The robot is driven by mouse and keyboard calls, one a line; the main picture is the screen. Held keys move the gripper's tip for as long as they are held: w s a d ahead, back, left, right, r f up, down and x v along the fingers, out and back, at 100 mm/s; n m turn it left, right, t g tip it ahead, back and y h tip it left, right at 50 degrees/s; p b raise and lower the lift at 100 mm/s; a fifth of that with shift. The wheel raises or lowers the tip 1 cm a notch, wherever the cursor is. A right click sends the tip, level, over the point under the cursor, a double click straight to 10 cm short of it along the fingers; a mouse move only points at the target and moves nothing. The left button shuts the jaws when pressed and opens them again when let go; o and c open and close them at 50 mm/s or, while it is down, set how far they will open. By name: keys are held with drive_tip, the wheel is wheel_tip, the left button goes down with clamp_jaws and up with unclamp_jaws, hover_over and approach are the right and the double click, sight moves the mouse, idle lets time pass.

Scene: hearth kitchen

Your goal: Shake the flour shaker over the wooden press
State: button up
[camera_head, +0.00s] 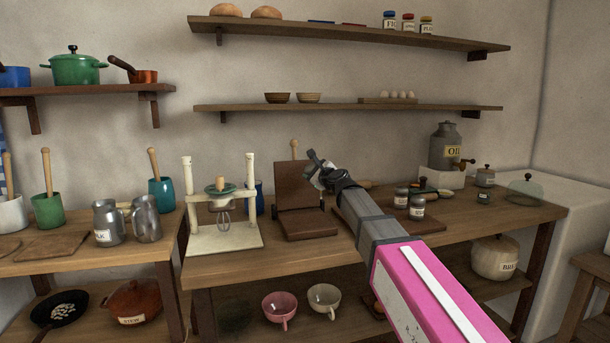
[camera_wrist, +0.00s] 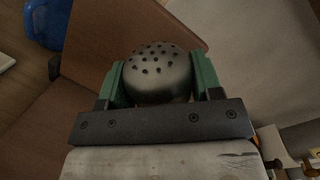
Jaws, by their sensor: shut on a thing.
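The flour shaker (camera_wrist: 157,72) is metal with a domed top full of dark holes. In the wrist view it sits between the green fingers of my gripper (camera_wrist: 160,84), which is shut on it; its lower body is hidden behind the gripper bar. In the head view my gripper (camera_head: 318,174) is in front of the upright board of the wooden press (camera_head: 296,183), near its upper right edge. The shaker is hard to make out there. The press stands open, its flat base (camera_head: 306,224) toward me. Its brown boards also fill the left of the wrist view (camera_wrist: 100,42). No falling flour is visible.
A cream stand with a green-rimmed bowl (camera_head: 222,235) stands left of the press. Small labelled jars (camera_head: 417,208) stand on a board to the right. A grey oil can (camera_head: 446,145) is at the back right. A shelf (camera_head: 350,107) runs above.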

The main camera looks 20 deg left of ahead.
drive_tip(key=shift+a, duration=0.2)
drive_tip(key=shift+f+n, duration=0.25)
drive_tip(key=shift+n, duration=0.45)
drive_tip(key=n, duration=0.1)
drive_tip(key=f+n, duration=0.1)
drive_tip(key=n, duration=0.1)
drive_tip(key=shift+w+d+f, duration=0.25)
drive_tip(key=shift+w+f, duration=0.05)
drive_tip(key=shift+w, duration=0.05)
drive_tip(key=n, duration=0.1)
drive_tip(key=f+n, duration=0.1)
drive_tip(key=n, duration=0.1)
drive_tip(key=d+f+n, duration=0.1)
drive_tip(key=n, duration=0.1)
drive_tip(key=shift+w, duration=0.4)
drive_tip(key=n, duration=0.4)
drive_tip(key=shift+w+d+f, duration=0.2)
drive_tip(key=shift+w+f, duration=0.05)
drive_tip(key=shift+w+d+f+n, duration=0.1)
drive_tip(key=shift+n, duration=0.7)
drive_tip(key=shift+w+d+f+n, duration=0.1)
drive_tip(key=shift+n, duration=0.7)
drive_tip(key=shift+s, duration=0.1)
